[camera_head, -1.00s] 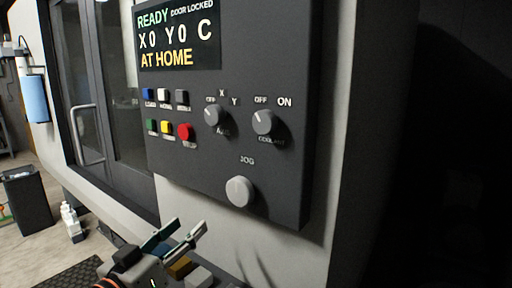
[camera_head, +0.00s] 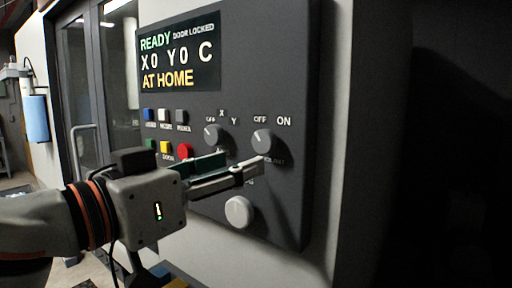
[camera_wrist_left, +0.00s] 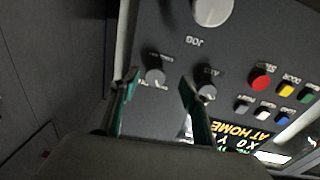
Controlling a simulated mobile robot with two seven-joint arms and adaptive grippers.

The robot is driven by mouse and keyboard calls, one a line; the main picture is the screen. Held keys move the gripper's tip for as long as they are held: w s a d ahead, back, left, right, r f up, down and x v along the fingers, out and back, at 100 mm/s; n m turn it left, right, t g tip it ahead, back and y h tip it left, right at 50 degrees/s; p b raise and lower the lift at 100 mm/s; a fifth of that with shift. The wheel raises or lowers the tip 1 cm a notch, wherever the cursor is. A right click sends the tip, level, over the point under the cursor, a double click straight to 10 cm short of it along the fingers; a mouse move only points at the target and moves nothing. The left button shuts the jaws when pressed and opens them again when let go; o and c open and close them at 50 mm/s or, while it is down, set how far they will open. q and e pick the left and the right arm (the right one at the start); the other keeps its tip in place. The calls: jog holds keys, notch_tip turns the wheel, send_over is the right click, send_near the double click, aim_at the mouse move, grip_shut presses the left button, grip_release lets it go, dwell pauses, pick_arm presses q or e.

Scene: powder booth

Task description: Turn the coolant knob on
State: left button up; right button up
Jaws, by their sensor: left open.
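The coolant knob (camera_head: 264,141) is a round grey knob at the right of the dark control panel (camera_head: 285,200), under the labels OFF and ON. Its white mark points up-left towards OFF. My left gripper (camera_head: 242,162) is open and empty, its fingers reaching to the panel just below and left of the knob. In the left wrist view the coolant knob (camera_wrist_left: 155,75) appears between the two open fingertips (camera_wrist_left: 159,82). I cannot tell whether a finger touches it. The lower part of its label is partly covered by a finger. My right gripper is not in view.
The axis knob (camera_head: 212,134) sits left of the coolant knob, close to one finger. The jog knob (camera_head: 239,212) is below. Several coloured buttons, including a red one (camera_head: 184,151), are at the left. The display (camera_head: 180,50) reads READY, AT HOME.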

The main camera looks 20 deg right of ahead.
aim_at(261, 143)
pick_arm(q)
jog(key=shift+y, duration=0.4)
jog(key=d, duration=0.1)
jog(key=w+d+r+p, duration=0.1)
jog(key=d, duration=0.1)
jog(key=w+d+r, duration=0.1)
jog(key=shift+w+d+r, duration=0.15)
jog(key=shift+d+r, duration=0.05)
jog(key=shift+w+d, duration=0.3)
jog(key=shift+f, duration=0.1)
jog(key=shift+c, duration=0.3)
jog(key=c, duration=1)
